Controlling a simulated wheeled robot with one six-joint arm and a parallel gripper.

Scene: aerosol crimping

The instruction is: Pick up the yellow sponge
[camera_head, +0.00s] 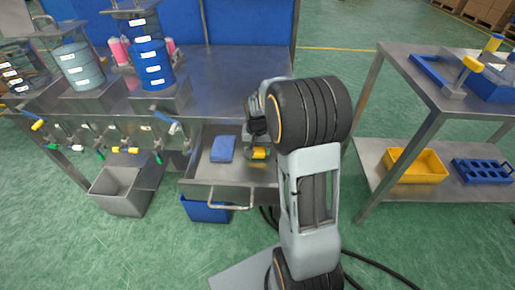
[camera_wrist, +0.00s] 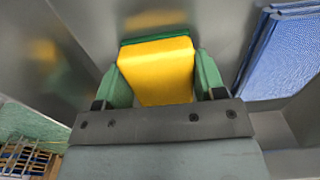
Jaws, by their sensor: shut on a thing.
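The yellow sponge (camera_wrist: 157,75) is a yellow block with a green layer along its far edge, seen between my fingers in the wrist view. My gripper (camera_wrist: 155,80) has its green-padded fingers on both sides of the sponge and is shut on it. In the head view the sponge (camera_head: 259,153) shows as a small yellow patch under my gripper (camera_head: 258,145), at the right side of the open metal drawer (camera_head: 215,192). My arm hides part of that area. I cannot tell whether the sponge touches the drawer floor.
A folded blue cloth (camera_head: 222,149) lies in the drawer, left of the sponge; it also shows in the wrist view (camera_wrist: 285,50). The drawer walls surround my gripper. A blue bin (camera_head: 205,211) is below the drawer. A shelf unit at right holds a yellow bin (camera_head: 416,168).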

